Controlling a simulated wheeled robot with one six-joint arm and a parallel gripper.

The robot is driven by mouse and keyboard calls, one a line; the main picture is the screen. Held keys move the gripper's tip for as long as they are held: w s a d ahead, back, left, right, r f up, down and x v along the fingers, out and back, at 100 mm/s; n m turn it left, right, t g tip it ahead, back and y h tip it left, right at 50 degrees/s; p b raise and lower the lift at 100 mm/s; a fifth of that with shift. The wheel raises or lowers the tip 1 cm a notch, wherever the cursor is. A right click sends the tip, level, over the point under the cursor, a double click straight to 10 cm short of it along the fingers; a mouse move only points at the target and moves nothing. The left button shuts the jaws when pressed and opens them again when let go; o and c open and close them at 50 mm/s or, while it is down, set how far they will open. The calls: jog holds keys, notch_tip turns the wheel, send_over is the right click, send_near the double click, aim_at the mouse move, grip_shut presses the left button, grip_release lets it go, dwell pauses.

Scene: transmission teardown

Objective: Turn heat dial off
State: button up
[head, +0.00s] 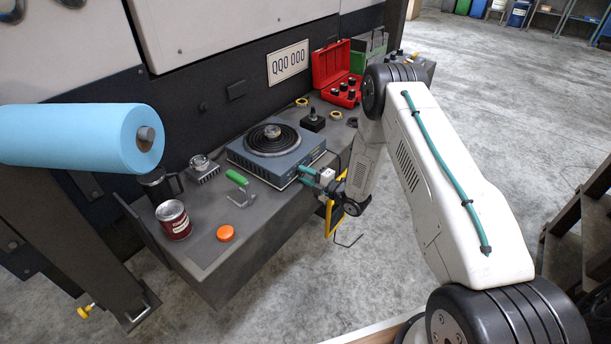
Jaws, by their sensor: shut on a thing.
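A blue hot plate (243,156) with a black coil on top sits on the grey bench. A small metal piece (272,131) rests at the middle of the coil. My gripper (305,175) reaches in from the right, its teal fingers at the front face of the hot plate near its right end. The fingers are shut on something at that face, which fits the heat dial. The dial itself is hidden by the fingers, so its setting cannot be read.
A green-handled tool (238,178), an orange cap (225,233) and a dark red can (174,220) stand left of the hot plate. A blue roll (75,138) juts out above. An open red case (335,68) lies at the far end.

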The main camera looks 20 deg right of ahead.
jog(key=shift+n, duration=0.6)
jog(key=o, duration=0.7)
jog(key=shift+d, duration=0.1)
jog(key=v, duration=0.7)
jog(key=shift+s+d, duration=0.2)
jog(key=shift+s, duration=0.15)
